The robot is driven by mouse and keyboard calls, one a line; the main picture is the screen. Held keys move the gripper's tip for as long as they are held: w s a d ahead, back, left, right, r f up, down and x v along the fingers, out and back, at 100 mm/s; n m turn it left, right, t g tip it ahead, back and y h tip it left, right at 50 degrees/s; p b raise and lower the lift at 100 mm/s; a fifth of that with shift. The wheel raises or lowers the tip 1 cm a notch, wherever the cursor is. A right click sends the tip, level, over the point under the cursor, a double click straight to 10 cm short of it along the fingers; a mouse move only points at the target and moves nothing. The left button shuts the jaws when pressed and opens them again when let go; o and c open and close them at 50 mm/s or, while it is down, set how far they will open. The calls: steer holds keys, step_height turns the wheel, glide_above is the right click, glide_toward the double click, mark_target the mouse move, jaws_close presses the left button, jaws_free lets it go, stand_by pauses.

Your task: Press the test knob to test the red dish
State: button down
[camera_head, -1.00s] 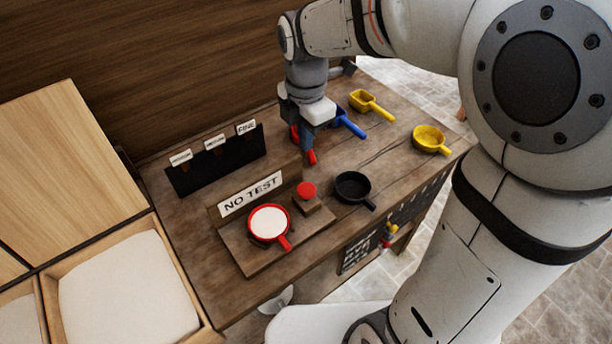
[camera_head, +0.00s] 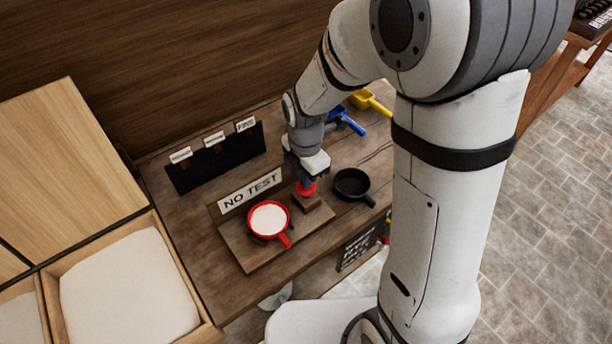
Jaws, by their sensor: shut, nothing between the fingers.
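The red dish (camera_head: 268,219), filled with something white, sits on a wooden stand (camera_head: 253,257) with its handle toward the front. A sign behind it (camera_head: 250,188) reads "NO TEST". The red test knob (camera_head: 307,190) is on a small wooden block to the right of the dish. My gripper (camera_head: 304,178) is shut and points down right over the knob, partly covering it. I cannot tell whether the fingertips touch the knob.
A black pan (camera_head: 352,186) stands close to the right of the knob. Blue (camera_head: 346,121) and yellow (camera_head: 371,102) scoops lie at the back right. A black rack with white labels (camera_head: 215,158) stands behind the sign. Bins of white material (camera_head: 130,290) are at the left.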

steer(key=shift+f, duration=0.2)
step_height(320, 180, down, 2)
steer(key=shift+f+b, duration=0.25)
steer(key=shift+b, duration=0.85)
steer(key=shift+s+f, duration=0.1)
steer(key=shift+s, duration=0.05)
steer(key=shift+s+f, duration=0.1)
step_height(320, 180, up, 15)
steer(key=p, duration=0.2)
steer(key=shift+w+f+p, duration=0.2)
steer(key=shift+w+p, duration=0.05)
steer(key=shift+p, duration=0.15)
